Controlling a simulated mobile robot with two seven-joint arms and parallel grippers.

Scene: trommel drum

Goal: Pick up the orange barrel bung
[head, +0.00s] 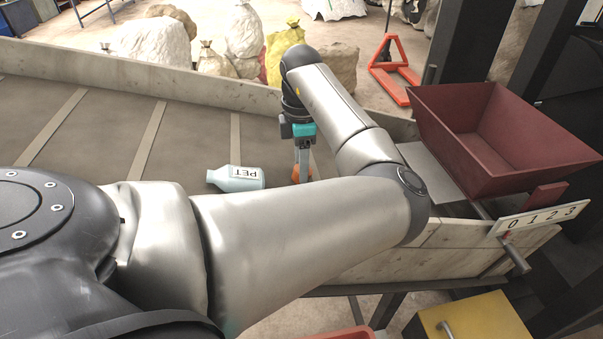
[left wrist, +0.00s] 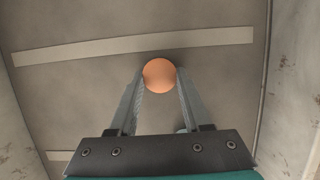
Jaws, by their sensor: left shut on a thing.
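The orange barrel bung (left wrist: 159,75) is a round orange disc between the fingertips of my left gripper (left wrist: 160,85) in the left wrist view. The gripper is shut on it. In the head view, my left gripper (head: 303,165) points down at the grey sorting surface beside the PET bottle, with a little of the orange bung (head: 296,174) showing at its fingers. I cannot tell whether the bung touches the surface below. My right gripper is not in view.
A pale blue bottle (head: 236,178) marked PET lies just left of the gripper. The grey belt (head: 95,130) has raised cross strips and wooden side walls (head: 200,90). A dark red hopper (head: 490,130) stands at the right. Sacks lie beyond the far wall.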

